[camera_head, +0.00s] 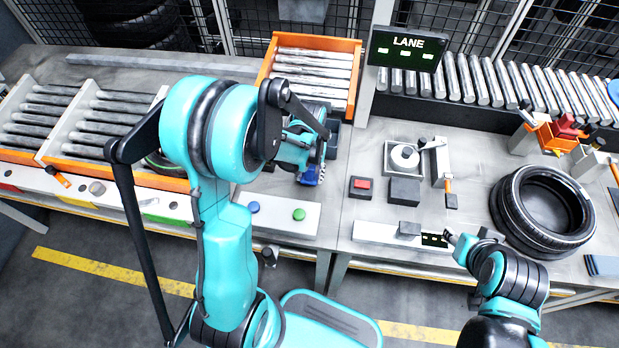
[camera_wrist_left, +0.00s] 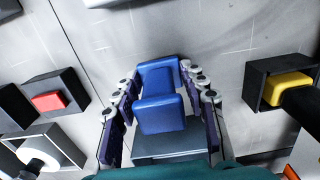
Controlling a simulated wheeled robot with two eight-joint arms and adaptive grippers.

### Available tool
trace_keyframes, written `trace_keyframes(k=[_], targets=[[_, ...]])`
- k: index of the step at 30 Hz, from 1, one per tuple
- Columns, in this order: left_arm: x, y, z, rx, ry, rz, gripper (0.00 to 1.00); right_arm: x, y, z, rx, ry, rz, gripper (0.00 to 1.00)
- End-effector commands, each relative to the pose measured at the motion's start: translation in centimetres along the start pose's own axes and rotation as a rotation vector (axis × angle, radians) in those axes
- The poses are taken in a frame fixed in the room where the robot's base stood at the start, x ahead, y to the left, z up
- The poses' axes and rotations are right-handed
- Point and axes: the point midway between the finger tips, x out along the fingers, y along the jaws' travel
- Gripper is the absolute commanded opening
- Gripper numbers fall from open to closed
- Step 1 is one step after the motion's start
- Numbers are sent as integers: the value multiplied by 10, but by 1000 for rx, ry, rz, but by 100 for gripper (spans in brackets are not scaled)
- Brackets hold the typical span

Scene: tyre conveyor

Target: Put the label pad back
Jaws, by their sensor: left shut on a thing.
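My left gripper (camera_head: 312,172) is over the table left of the lane sign. In the left wrist view its fingers (camera_wrist_left: 160,105) are closed on both sides of a blue block-like thing (camera_wrist_left: 158,95), which I take to be the label pad. Its blue edge also shows in the head view (camera_head: 310,178). A grey block (camera_wrist_left: 168,145) lies below it in the wrist view; I cannot tell whether they touch. My right gripper (camera_head: 457,240) is low at the front of the right table, beside a small dark display (camera_head: 434,240); its fingers are too small to read.
A red-button box (camera_head: 361,187) and dark block (camera_head: 404,191) stand right of my left gripper. A white roll (camera_head: 405,156) sits in a tray behind them. A yellow piece (camera_wrist_left: 286,90) sits in a dark holder. A tyre (camera_head: 508,215) lies at right; an orange roller crate (camera_head: 358,75) stands behind.

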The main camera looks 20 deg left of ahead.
Motion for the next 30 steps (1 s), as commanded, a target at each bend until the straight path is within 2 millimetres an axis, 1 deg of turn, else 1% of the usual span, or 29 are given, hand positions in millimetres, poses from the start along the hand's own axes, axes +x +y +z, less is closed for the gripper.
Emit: trace_keyframes(k=[1, 2, 8, 13, 14, 15, 16, 26, 28, 30], targets=[[9, 0, 0, 0, 0, 0, 9, 5, 0, 3, 0, 0, 0, 40], [11, 0, 0, 0, 0, 0, 9, 5, 0, 4, 0, 0, 0, 40], [9, 0, 0, 0, 0, 0, 9, 3, 0, 2, 0, 0, 0, 40], [14, 0, 0, 0, 0, 0, 9, 7, 0, 5, 0, 0, 0, 40], [13, 0, 0, 0, 0, 0, 48, 7, 0, 5, 0, 0, 0, 40], [13, 0, 0, 0, 0, 0, 58, 6, 0, 4, 0, 0, 0, 40], [12, 0, 0, 0, 0, 0, 63, 6, 0, 4, 0, 0, 0, 40], [10, 0, 0, 0, 0, 0, 63, 5, 0, 3, 0, 0, 0, 40], [6, 0, 0, 0, 0, 0, 63, 1, 0, 1, 0, 0, 0, 40], [-5, 0, 0, 0, 0, 0, 63, -2, 0, -1, 0, 0, 0, 40]])
